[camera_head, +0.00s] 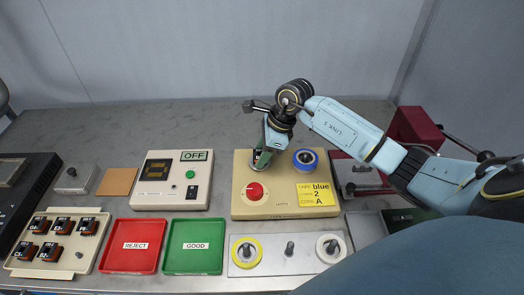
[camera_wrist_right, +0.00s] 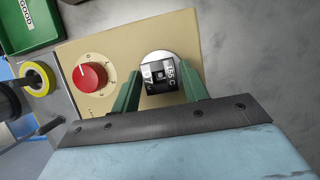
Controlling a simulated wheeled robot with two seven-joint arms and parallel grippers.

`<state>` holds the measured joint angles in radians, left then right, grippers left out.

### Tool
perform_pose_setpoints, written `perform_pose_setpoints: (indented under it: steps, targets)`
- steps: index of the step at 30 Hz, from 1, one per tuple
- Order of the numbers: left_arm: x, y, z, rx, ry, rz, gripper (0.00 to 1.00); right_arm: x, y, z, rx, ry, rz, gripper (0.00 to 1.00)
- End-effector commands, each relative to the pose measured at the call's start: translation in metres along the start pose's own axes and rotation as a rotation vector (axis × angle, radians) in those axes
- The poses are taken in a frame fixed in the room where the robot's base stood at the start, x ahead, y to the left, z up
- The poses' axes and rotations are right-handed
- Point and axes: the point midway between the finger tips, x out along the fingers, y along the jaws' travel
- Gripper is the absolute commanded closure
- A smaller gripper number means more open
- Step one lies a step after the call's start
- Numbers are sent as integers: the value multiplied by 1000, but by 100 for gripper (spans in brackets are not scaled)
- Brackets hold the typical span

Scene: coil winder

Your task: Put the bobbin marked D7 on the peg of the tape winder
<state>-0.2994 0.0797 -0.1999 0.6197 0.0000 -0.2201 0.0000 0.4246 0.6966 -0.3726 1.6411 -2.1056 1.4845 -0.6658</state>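The tape winder is a beige box (camera_head: 236,196) with a red knob (camera_head: 254,191), a blue tape roll (camera_head: 305,158) and a yellow card. My right gripper (camera_head: 262,158) points down over the back left of its top. In the right wrist view, the dark bobbin marked D7 (camera_wrist_right: 163,76) stands between the green fingers (camera_wrist_right: 161,84), which look closed against its sides. A pale round disc (camera_wrist_right: 152,56) shows behind it. The peg is hidden, and I cannot tell whether the bobbin is seated on it. My left gripper is not in view.
A cream rack (camera_head: 31,268) with several dark bobbins stands front left. Red REJECT (camera_head: 135,260) and green GOOD (camera_head: 193,260) trays lie beside it. An OFF tester (camera_head: 178,192) stands behind them. A grey holder with yellow and white rolls (camera_head: 266,265) is right in front of the winder.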

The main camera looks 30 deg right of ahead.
Motion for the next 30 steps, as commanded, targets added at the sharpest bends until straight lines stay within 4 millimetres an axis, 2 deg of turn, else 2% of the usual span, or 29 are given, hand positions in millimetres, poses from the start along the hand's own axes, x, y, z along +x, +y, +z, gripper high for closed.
perform_pose_setpoints:
  steps: [1,3,14,17,27,30]
  targets:
    - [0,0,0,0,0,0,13,0,0,0,0,0,0,49]
    - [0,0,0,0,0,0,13,0,0,0,0,0,0,41]
    - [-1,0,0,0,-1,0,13,-6,0,0,-1,-1,-1,41]
    - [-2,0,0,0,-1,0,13,-20,-1,0,-1,0,-4,41]
    - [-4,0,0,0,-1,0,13,-96,-1,0,-2,1,-6,41]
    - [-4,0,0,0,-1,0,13,-113,-1,0,-1,1,-4,41]
